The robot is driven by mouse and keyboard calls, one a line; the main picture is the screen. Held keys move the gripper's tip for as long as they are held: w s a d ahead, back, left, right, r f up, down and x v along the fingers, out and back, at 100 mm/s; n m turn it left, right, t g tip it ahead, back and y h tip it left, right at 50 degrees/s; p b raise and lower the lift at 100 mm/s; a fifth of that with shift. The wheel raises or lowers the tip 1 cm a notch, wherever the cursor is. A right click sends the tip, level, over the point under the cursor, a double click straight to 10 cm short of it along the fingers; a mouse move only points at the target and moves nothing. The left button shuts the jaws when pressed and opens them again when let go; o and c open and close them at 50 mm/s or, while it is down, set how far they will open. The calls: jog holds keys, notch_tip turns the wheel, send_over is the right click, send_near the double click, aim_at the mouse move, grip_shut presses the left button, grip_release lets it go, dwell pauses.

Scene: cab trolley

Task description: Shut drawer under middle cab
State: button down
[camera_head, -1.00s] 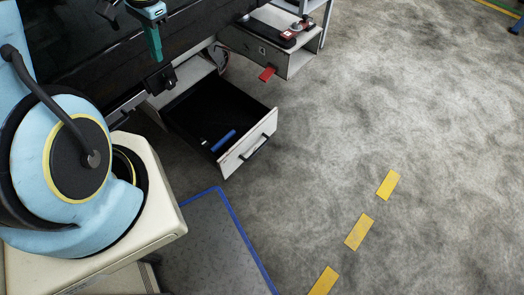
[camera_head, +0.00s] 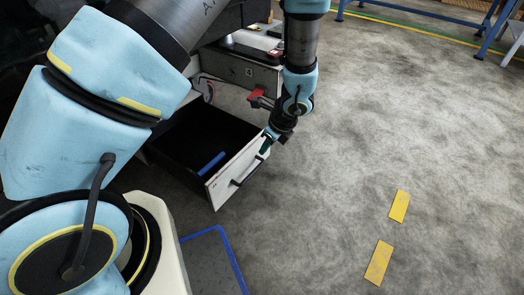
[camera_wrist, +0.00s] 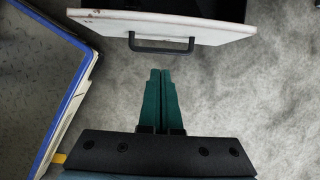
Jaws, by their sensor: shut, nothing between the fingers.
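The drawer (camera_head: 228,172) is pulled out, with a white front panel, a dark handle (camera_head: 247,172) and a black inside. A blue item (camera_head: 211,163) lies in it. My gripper (camera_head: 268,142) is at the outer side of the drawer front, near its right end in the head view. In the wrist view the green fingers (camera_wrist: 161,72) are together and empty, pointing at the drawer front (camera_wrist: 170,26). Their tips are close below the handle (camera_wrist: 160,45) in the picture, with a small gap showing. Contact with the panel cannot be told.
A white cabinet (camera_head: 240,68) with a red piece (camera_head: 258,98) stands behind the drawer. A blue-edged grey platform (camera_head: 210,262) lies in front at the left. Grey floor with yellow marks (camera_head: 399,206) is clear at the right. Blue-legged tables stand at the far back.

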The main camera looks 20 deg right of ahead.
jog(key=w+a+f+b, duration=0.1)
jog(key=f, duration=0.1)
jog(key=w+f+b, duration=0.1)
jog(key=w+f, duration=0.1)
jog(key=w+a+f+b, duration=0.1)
jog(key=f, duration=0.2)
jog(key=shift+w+a+f, duration=0.1)
jog(key=shift+w+a, duration=0.2)
jog(key=shift+a, duration=0.05)
jog(key=shift+w+a, duration=0.4)
jog(key=shift+w, duration=0.35)
